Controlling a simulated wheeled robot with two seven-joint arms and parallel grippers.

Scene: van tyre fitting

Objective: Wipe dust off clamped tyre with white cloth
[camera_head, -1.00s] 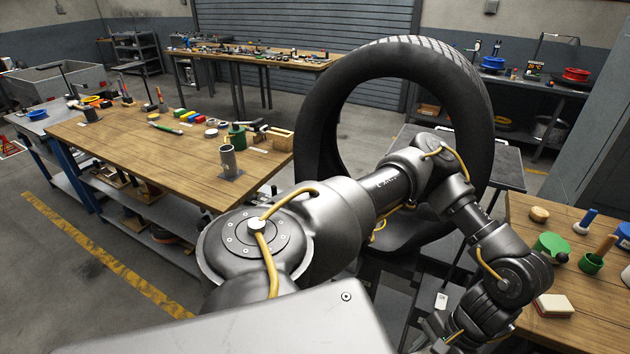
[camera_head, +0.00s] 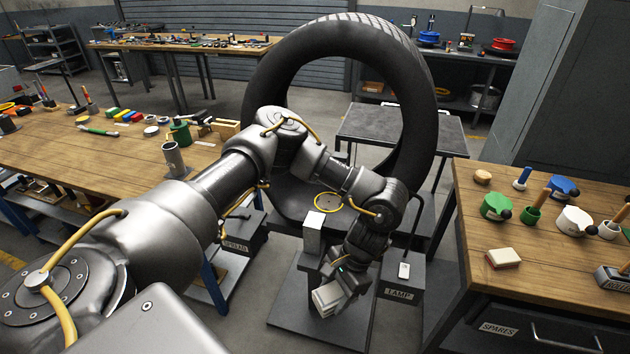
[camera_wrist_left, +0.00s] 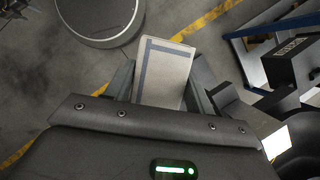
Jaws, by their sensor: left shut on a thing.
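The large black tyre (camera_head: 418,110) stands upright on a dark stand (camera_head: 330,325) in the middle of the head view; its lower part is partly hidden by my left arm. My left gripper (camera_head: 330,295) is low in front of the tyre, pointing down and apart from it. It is shut on the white cloth (camera_wrist_left: 165,68), which shows as a folded, pale rectangle with a grey-blue stripe between the fingers in the left wrist view. The cloth's end (camera_head: 324,303) also shows below the fingers in the head view. Dust on the tyre cannot be made out.
Box-shaped units labelled SPREAD (camera_head: 237,244) and CLAMP (camera_head: 398,293) flank the stand. A wooden bench (camera_head: 540,280) at right holds green, blue and white pots and a red-and-white block (camera_head: 503,258). Another wooden bench (camera_head: 95,165) with tools lies left. Floor shows between benches and stand.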

